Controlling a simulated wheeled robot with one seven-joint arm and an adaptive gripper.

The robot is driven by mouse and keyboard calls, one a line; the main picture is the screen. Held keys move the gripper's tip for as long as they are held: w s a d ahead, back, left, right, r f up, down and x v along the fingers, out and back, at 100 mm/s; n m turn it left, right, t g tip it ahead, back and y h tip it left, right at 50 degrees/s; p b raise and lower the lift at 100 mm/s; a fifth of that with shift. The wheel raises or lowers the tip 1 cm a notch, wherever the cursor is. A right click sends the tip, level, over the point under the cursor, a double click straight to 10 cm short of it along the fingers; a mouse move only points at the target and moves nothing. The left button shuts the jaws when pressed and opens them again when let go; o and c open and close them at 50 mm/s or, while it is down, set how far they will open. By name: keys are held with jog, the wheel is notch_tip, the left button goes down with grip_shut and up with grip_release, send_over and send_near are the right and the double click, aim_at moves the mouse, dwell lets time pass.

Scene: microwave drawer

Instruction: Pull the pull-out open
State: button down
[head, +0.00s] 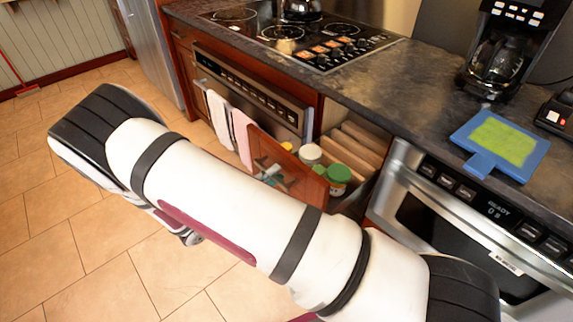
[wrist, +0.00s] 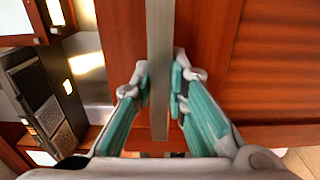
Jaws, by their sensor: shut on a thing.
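The pull-out (head: 300,168) stands partly out between the oven and the microwave drawer. Its red-brown wooden front is well forward of the cabinet line, and jars show behind it. In the wrist view, its front (wrist: 205,35) carries a long grey bar handle (wrist: 159,30). My gripper (wrist: 162,85) has its teal fingers on either side of this handle, shut on it. In the head view, my gripper (head: 270,174) shows small in front of the panel, partly hidden by my white arm. The arm also hides the lower part of the pull-out.
Inside the pull-out are a white-lidded jar (head: 310,153) and a green-lidded jar (head: 339,175). An oven (head: 250,92) with hanging towels (head: 242,135) is to the left. A microwave drawer (head: 455,215) is to the right.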

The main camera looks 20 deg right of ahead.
jog(key=b+v, duration=0.2)
jog(key=v, duration=1.3)
jog(key=shift+a, duration=0.25)
jog(key=c, duration=1.6)
grip_release()
jog(key=shift+o, duration=0.2)
jog(key=v, duration=1.2)
